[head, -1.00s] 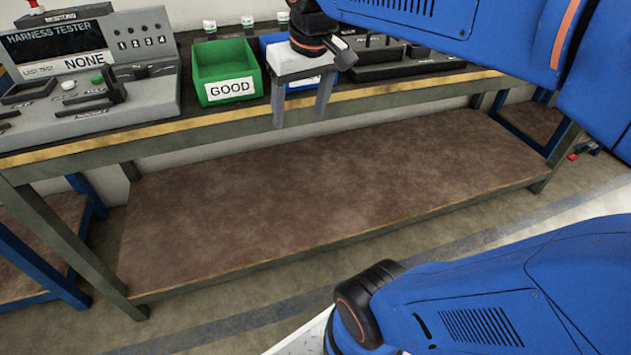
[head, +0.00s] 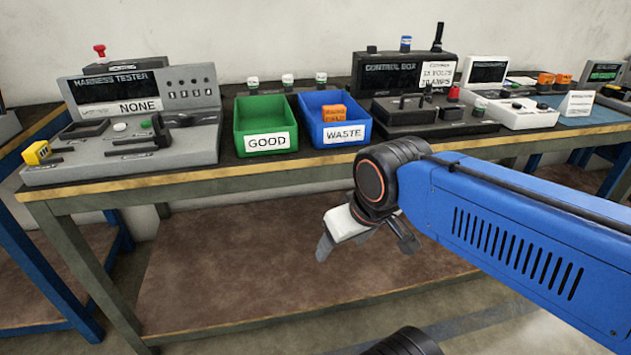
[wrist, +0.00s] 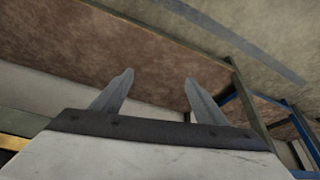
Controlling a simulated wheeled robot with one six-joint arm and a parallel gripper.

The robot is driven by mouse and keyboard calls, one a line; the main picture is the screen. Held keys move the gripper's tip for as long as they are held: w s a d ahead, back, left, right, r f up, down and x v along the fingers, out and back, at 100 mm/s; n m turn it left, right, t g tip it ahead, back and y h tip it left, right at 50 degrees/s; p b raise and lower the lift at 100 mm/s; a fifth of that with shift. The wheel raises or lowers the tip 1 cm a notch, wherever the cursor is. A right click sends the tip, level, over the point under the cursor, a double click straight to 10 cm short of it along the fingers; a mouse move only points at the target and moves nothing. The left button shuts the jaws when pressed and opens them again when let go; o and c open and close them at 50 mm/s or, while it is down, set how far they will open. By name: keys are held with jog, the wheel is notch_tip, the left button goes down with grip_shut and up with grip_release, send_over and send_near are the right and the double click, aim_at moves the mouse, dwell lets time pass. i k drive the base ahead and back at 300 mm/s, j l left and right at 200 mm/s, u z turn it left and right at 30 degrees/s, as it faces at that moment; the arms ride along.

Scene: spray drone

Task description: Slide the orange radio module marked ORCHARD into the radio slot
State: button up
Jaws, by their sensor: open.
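An orange module (head: 334,113) lies in the blue WASTE bin (head: 347,141); its lettering is too small to read surely. Orange blocks (head: 545,81) also stand at the far right of the bench, their markings unreadable. I cannot tell which one is marked ORCHARD, and I cannot make out the radio slot. My gripper (head: 366,254) is open and empty, in front of the bench and below its top edge, apart from all the orange pieces. In the wrist view its two fingers (wrist: 158,80) are spread with nothing between them.
The bench holds a harness tester (head: 120,110), a green GOOD bin (head: 264,147), a control box (head: 405,73) and a white console (head: 487,72). A yellow block (head: 37,153) sits at the tester's left edge. The lower shelf (head: 230,270) is bare.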

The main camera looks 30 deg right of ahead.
aim_at(566, 78)
jog(key=z, duration=2.1)
